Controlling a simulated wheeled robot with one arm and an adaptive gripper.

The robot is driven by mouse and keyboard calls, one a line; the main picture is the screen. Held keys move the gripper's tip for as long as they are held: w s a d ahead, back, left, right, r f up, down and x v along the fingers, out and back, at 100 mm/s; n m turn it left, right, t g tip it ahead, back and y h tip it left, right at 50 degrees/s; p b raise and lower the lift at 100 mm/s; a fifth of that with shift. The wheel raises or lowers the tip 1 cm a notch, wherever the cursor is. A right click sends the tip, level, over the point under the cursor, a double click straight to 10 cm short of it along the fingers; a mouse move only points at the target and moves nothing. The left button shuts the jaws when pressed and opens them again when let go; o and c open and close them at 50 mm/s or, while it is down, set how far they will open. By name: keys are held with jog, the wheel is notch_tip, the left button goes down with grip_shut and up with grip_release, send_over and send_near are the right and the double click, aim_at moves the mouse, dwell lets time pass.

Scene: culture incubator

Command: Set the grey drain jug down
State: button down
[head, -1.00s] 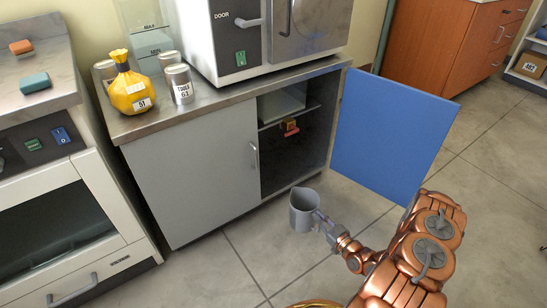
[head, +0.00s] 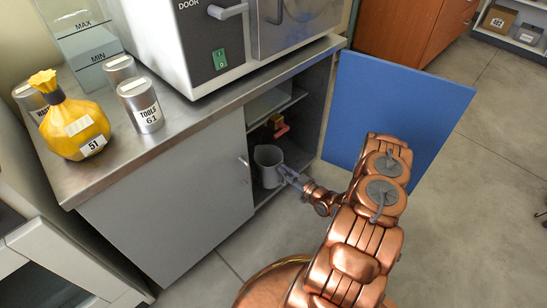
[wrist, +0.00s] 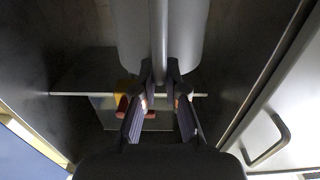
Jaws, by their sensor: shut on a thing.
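The grey drain jug (head: 268,160) is upright at the open right-hand compartment of the cabinet (head: 175,195) in the head view. My gripper (head: 287,173) is shut on the jug's handle from the right. In the wrist view the jug (wrist: 188,35) fills the top middle, and my gripper (wrist: 161,85) has its fingers on either side of the vertical handle (wrist: 158,40). I cannot tell whether the jug's base touches the compartment floor.
The open blue door (head: 390,110) stands right of the compartment. A shelf with a red-handled valve (head: 280,128) beneath it lies behind the jug. On the worktop are a yellow bag (head: 72,125), a tin labelled tools (head: 142,105) and the incubator (head: 235,40).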

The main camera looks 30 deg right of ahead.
aim_at(280, 150)
jog(key=w+d+b, duration=0.1)
jog(key=w, duration=0.2)
jog(key=w+d+b, duration=0.1)
jog(key=w+d, duration=0.1)
jog(key=w, duration=0.2)
jog(key=w+d+f, duration=0.1)
jog(key=w+d, duration=0.1)
jog(key=w, duration=0.2)
jog(key=shift+f+b, duration=0.1)
jog(key=shift+b, duration=0.3)
jog(key=shift+w+f, duration=0.1)
jog(key=shift+w, duration=0.05)
notch_tip(280, 150, down, 3)
jog(key=shift+f+b, duration=0.15)
jog(key=shift+b, duration=0.65)
jog(key=shift+f, duration=0.1)
jog(key=c, duration=1.2)
grip_release()
jog(key=p+v, duration=0.3)
jog(key=v, duration=0.9)
jog(key=shift+p, duration=0.3)
